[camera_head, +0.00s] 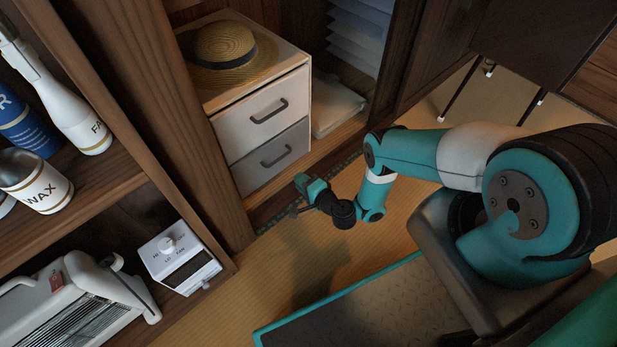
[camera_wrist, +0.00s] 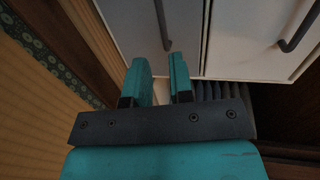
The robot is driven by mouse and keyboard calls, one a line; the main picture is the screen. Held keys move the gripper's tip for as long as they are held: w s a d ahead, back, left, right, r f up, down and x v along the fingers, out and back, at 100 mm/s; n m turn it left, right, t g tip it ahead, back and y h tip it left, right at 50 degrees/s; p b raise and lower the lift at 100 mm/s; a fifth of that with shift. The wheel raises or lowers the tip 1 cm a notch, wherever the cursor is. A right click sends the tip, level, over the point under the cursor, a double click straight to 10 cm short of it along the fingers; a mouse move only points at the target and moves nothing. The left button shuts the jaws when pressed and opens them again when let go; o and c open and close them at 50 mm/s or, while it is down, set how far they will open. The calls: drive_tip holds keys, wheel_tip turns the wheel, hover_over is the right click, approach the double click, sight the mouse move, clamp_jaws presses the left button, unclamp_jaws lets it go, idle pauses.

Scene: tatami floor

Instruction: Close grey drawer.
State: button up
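The grey drawer (camera_head: 258,172) is the lower of two drawers in a small white cabinet. It has a dark bar handle (camera_head: 276,160). In the head view its front looks about level with the drawer above, and I cannot tell whether a small gap is left. My gripper (camera_head: 309,188) is low in front of the cabinet, to the right of the grey drawer. In the wrist view the gripper (camera_wrist: 160,64) has its two teal fingers apart with nothing between them. The grey drawer (camera_wrist: 135,22) fills the upper left there, with its handle (camera_wrist: 163,25) just beyond the fingertips.
The white upper drawer (camera_head: 240,122) is above, with a straw hat (camera_head: 225,45) on the cabinet top. Papers (camera_head: 335,103) lie right of the cabinet. A wooden shelf with bottles (camera_head: 75,110), a heater (camera_head: 75,300) and a white box (camera_head: 180,258) stands left. Tatami floor is free in front.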

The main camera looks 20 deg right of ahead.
drive_tip(key=p+v, duration=0.2)
drive_tip(key=v, duration=0.1)
drive_tip(key=shift+s, duration=0.1)
idle(0.6)
